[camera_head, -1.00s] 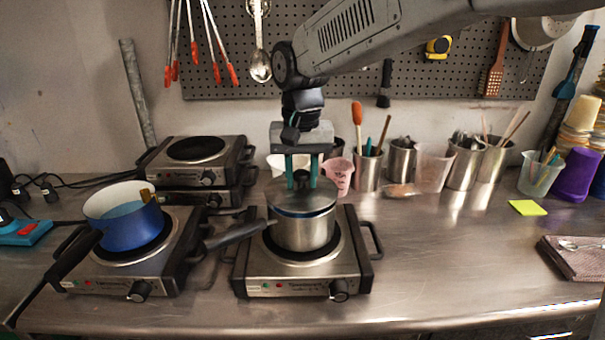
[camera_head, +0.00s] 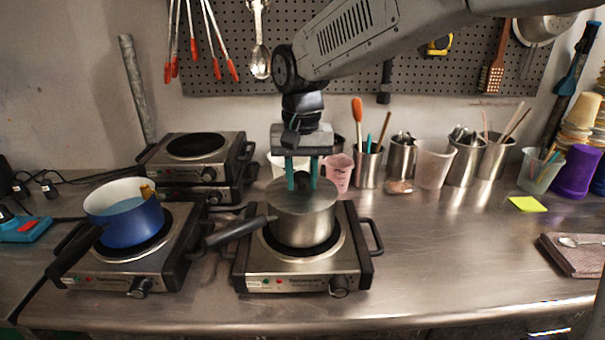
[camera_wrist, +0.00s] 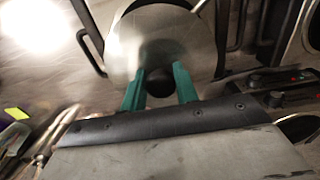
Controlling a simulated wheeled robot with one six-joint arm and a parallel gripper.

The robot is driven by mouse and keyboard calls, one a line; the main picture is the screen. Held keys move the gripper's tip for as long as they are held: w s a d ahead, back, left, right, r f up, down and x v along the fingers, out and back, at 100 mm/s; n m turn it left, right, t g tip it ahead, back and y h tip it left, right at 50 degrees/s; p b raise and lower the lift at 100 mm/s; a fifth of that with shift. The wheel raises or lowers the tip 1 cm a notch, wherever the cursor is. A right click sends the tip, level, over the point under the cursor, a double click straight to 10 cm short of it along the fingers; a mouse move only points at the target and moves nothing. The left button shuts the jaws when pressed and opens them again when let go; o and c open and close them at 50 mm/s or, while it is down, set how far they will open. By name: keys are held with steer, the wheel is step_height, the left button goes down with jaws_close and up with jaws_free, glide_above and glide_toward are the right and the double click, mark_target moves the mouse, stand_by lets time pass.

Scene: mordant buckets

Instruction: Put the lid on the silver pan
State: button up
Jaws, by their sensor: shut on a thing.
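The silver pan (camera_head: 302,230) stands on the right front hot plate, its dark handle pointing left. The round grey lid (camera_head: 318,197) lies over the pan's mouth and looks about level. In the head view no clear gap shows between lid and rim. My gripper (camera_head: 302,184) is above the lid, its green fingers pointing down and shut on the lid's knob. In the wrist view the dark round knob (camera_wrist: 158,84) sits between the two fingertips, and the lid (camera_wrist: 190,35) hides the pan's inside.
A blue pot (camera_head: 130,228) stands on the left hot plate (camera_head: 90,270). Stacked hot plates (camera_head: 215,150) are behind it. Metal cups with tools (camera_head: 368,168) and a pink cup (camera_head: 338,173) line the back. The counter (camera_head: 450,260) at right is mostly clear.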

steer(key=o, duration=1.1)
steer(key=shift+o, duration=0.2)
step_height(320, 180, up, 8)
steer(key=shift+f, duration=0.15)
